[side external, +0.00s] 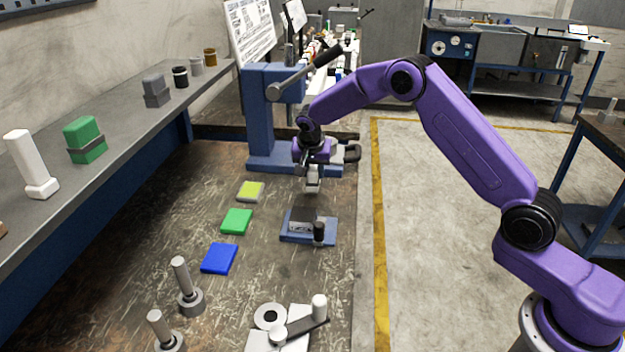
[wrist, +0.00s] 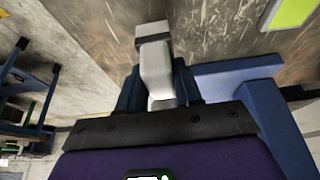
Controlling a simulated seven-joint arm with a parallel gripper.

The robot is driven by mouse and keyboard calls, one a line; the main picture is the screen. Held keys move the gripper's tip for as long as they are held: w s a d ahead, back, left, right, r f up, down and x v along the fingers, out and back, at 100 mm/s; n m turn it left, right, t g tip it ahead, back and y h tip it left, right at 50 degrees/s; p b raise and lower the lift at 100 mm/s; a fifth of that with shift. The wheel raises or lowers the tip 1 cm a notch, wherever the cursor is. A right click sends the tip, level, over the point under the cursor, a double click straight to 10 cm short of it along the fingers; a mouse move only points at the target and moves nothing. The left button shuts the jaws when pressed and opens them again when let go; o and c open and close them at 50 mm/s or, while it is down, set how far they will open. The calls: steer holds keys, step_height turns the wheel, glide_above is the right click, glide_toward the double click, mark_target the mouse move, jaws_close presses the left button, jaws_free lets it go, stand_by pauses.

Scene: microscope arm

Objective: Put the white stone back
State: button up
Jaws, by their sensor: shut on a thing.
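My gripper (side external: 312,168) is shut on a white stone (side external: 313,184), a pale piece pointing down in the side view. In the wrist view the white stone (wrist: 156,68) sits between the two dark blue fingers (wrist: 157,88), with a grey block or band at its far end.
A blue lever press (side external: 262,120) stands close behind my gripper. Yellow (side external: 250,191), green (side external: 236,221) and blue (side external: 219,258) pads lie left on the bench. The left shelf (side external: 110,165) holds a white piece (side external: 30,160), a green block (side external: 84,138) and other pieces. Metal posts (side external: 185,285) stand in front.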

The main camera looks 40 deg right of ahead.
mark_target(312, 179)
steer(key=shift+w+f, duration=0.2)
steer(key=shift+f, duration=1.55)
steer(key=shift+f, duration=0.15)
steer(key=o, duration=1.1)
